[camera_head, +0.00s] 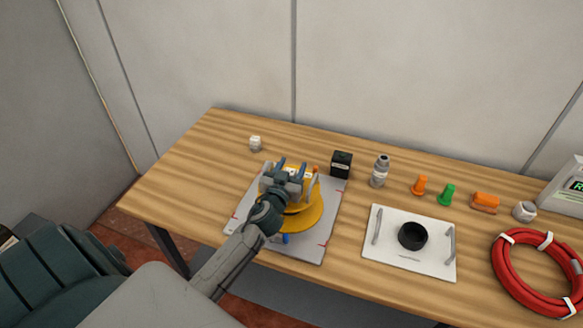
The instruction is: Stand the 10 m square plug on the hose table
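The wooden hose table (190,190) runs across the view. No label reading 10 m can be read, so I cannot tell which thing is the square plug. Candidates are a small white block (255,143) at the back left and a black box (341,164) behind the grey plate. An orange plug (420,185) and a green plug (446,195) stand upright right of centre. My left gripper (292,166) is over a yellow round dispenser body (311,211), with its fingers apart; the arm hides part of that body. My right gripper is out of view.
The dispenser stands on a grey plate (327,204). The table's left end is clear.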

